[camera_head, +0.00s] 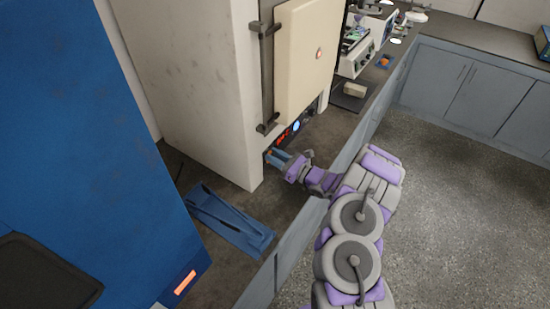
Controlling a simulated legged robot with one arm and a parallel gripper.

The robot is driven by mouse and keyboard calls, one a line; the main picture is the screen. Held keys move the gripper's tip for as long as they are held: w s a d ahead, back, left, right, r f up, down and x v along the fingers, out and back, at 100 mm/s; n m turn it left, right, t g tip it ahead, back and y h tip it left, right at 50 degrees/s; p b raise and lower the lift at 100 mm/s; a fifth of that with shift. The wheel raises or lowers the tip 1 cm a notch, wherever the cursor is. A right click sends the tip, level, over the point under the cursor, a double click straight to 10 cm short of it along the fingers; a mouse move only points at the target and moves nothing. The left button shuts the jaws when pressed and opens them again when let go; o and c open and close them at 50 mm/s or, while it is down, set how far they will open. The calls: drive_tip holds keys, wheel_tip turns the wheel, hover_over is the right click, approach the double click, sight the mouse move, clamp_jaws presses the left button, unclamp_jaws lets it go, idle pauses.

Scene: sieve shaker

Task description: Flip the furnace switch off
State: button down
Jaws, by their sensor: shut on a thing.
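The furnace (205,75) is a tall cream box on the counter, with its door (308,55) on the front. A dark control panel (290,133) with red digits and a round blue light runs along the bottom of its front. My gripper (270,153) is at the lower left end of this panel, with its blue fingers against it. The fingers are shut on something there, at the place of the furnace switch. The switch itself is hidden by the fingers, so its position cannot be seen.
A blue tray-like holder (230,220) lies on the counter, left of my gripper. A large blue cabinet (85,130) with an orange display fills the left. Small instruments (355,55) stand farther back on the counter. Open floor (440,220) lies to the right.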

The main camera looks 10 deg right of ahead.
drive_tip(key=shift+f+b, duration=0.3)
drive_tip(key=shift+b, duration=0.05)
drive_tip(key=shift+d+r+t+y, duration=0.1)
drive_tip(key=shift+t+y, duration=0.2)
drive_tip(key=shift+r, duration=0.1)
drive_tip(key=c, duration=0.9)
unclamp_jaws()
drive_tip(key=shift+s+d, duration=0.1)
drive_tip(key=p+v, duration=0.1)
drive_tip(key=v, duration=0.7)
drive_tip(key=p+v, duration=0.2)
drive_tip(key=v, duration=0.7)
drive_tip(key=shift+d+f, duration=0.1)
drive_tip(key=shift+f, duration=0.15)
